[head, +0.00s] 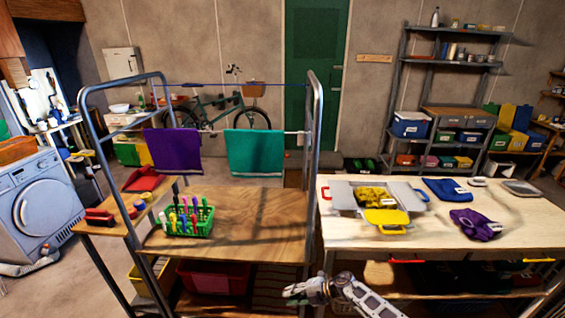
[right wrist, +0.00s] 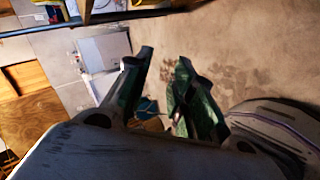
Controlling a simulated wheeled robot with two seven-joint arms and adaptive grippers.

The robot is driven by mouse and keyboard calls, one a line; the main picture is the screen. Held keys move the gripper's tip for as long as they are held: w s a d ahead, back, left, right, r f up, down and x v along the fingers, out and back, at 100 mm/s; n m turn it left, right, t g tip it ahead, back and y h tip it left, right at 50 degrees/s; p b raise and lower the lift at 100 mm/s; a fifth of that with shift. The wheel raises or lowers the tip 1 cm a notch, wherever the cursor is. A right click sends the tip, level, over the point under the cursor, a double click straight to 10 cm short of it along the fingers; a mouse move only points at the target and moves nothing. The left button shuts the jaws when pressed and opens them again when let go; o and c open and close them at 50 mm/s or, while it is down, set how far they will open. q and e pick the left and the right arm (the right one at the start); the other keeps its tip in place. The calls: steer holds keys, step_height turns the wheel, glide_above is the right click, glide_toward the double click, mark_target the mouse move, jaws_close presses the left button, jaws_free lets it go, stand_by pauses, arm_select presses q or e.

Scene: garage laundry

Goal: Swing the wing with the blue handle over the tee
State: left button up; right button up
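A grey folding board (head: 345,193) lies on the light worktop at right. Its right wing (head: 406,195) lies out flat, with a blue handle (head: 423,195) at its outer edge. My left gripper is out of view.
The worktop (head: 440,229) also bears a blue folded cloth (head: 446,189), a purple cloth (head: 475,224) and a grey tray-like item (head: 521,188).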

steer(key=s+d+f+m+t+h+b, duration=0.1)
steer(key=s+d+f+m+t+h, duration=0.1)
steer(key=s+d+f+m, duration=0.55)
steer(key=s+d+f+m+t+h+b, duration=0.1)
steer(key=s+d+f+m+t+h, duration=0.25)
steer(key=f, duration=0.65)
steer(key=s+d+f+m+t+h+b, duration=0.15)
steer(key=s+d+f+m, duration=0.25)
steer(key=s+f+m, duration=0.4)
steer(key=s+d+f+m+g+h, duration=0.1)
steer(key=s+f, duration=0.4)
steer(key=s, duration=0.6)
steer(key=s+d+f+m+g+h, duration=0.2)
steer(key=s+d+f+m+g, duration=0.2)
steer(key=s, duration=0.7)
steer(key=s+d+f+m+g+h+b, duration=0.1)
steer(key=s+d+f+m+g, duration=0.2)
steer(key=s, duration=0.8)
step_height(320, 180, down, 3)
steer(key=shift+s+d+r+h, duration=0.15)
steer(key=shift+s+d+h, duration=0.2)
steer(key=shift+d, duration=0.5)
steer(key=shift+d, duration=0.1)
